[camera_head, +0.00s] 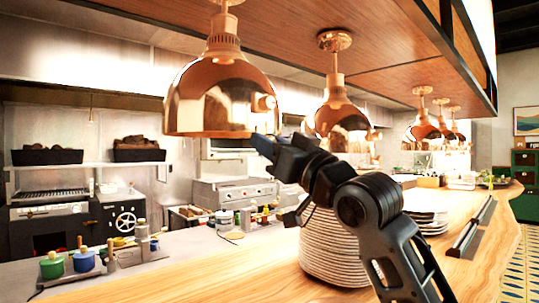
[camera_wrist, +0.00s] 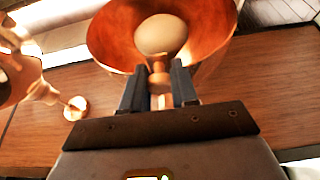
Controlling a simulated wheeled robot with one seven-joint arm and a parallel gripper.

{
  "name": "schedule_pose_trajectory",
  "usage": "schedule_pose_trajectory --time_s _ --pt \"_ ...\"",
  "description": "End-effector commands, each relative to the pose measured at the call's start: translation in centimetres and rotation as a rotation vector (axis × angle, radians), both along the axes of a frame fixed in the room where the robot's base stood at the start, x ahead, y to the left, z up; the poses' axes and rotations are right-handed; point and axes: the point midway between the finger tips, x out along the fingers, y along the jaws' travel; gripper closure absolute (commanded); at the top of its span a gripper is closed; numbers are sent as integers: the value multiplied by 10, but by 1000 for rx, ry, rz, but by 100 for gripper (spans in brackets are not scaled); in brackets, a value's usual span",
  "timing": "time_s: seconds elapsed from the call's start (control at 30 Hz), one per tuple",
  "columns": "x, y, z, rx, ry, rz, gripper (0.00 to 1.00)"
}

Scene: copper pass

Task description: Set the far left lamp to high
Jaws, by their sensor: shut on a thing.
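The far left lamp is the large copper dome (camera_head: 221,97) hanging from the wood canopy at the upper left of the head view. In the wrist view, I look up into its copper shade (camera_wrist: 110,35), with a pale round bulb (camera_wrist: 160,35) inside. My gripper (camera_head: 262,145) is raised to the dome's lower right rim. In the wrist view, its two dark fingers stand on either side of a small copper-coloured knob-like part (camera_wrist: 159,82) below the bulb and are shut on it. The lamp's setting cannot be read.
More copper lamps hang to the right, the nearest (camera_head: 340,117) close above my arm. A stack of plates (camera_head: 330,250) stands on the wood counter (camera_head: 230,285) beneath my arm. Pots and bottles stand on the lower steel worktop at left.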

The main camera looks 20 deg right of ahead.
Motion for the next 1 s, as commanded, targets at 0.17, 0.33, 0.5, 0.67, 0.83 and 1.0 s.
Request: schedule_pose_trajectory --time_s 0.17,0.33,0.5,0.67,0.83,1.0 --pt "-1 0 36 0 -5 -1 100" --pt "-1 -1 42 -1 -5 -2 100" --pt "-1 -1 43 0 -10 -2 100" --pt "-1 -1 44 -1 -11 -3 64" --pt "-1 -1 42 -1 -7 -1 50" --pt "-1 0 40 -1 -4 -1 50"
